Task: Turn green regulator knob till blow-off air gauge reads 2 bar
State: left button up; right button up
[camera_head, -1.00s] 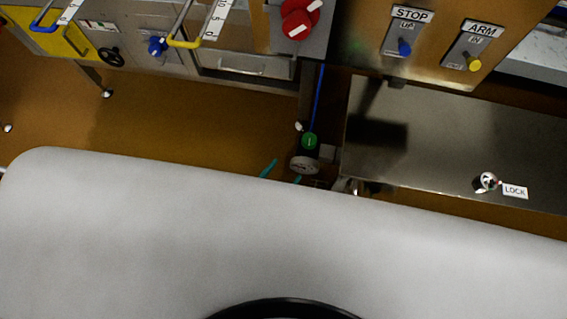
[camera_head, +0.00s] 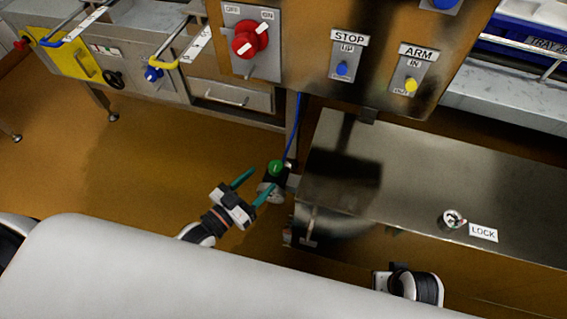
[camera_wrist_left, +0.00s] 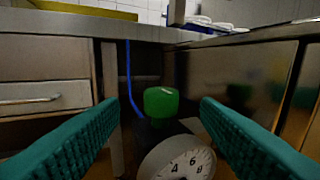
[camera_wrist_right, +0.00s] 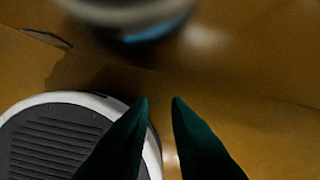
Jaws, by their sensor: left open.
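The green regulator knob (camera_head: 275,167) sits on top of a dark regulator body by the post left of the steel cabinet. Its round white gauge (camera_head: 268,190) faces my left arm. My left gripper (camera_head: 259,184) is open, its teal fingers pointing at the regulator. In the left wrist view the green knob (camera_wrist_left: 161,102) stands beyond and between the fingers, untouched. The gauge (camera_wrist_left: 178,160) shows a 4 and a 6 but is cut off below, so I cannot read its pressure. My right gripper (camera_wrist_right: 162,100) is slightly open and empty over the floor.
The steel cabinet (camera_head: 420,170) with a LOCK tag (camera_head: 483,232) stands close right of the regulator. A blue hose (camera_head: 296,125) rises behind the knob. A panel above holds a red switch (camera_head: 250,42). Brown floor left of the regulator is clear.

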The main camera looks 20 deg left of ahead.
aim_at(279, 161)
pick_arm(q)
jog(key=b+x, duration=0.1)
jog(key=x, duration=0.7)
jog(key=shift+w+d, duration=0.25)
pick_arm(e)
jog(key=v, duration=0.2)
jog(key=w+v, duration=0.1)
jog(key=v, duration=0.1)
jog(key=shift+s+d+r, duration=0.1)
jog(key=shift+r, duration=0.1)
pick_arm(q)
jog(key=c, duration=1)
jog(key=shift+r+n+t+y+p, duration=0.15)
jog(key=shift+n+t+y+p, duration=0.25)
jog(key=shift+n+y+p, duration=0.35)
jog(key=shift+a+y, duration=0.1)
jog(key=shift+y, duration=0.15)
pick_arm(e)
notch_tip(279, 161, down, 5)
jog(key=shift+f, duration=0.15)
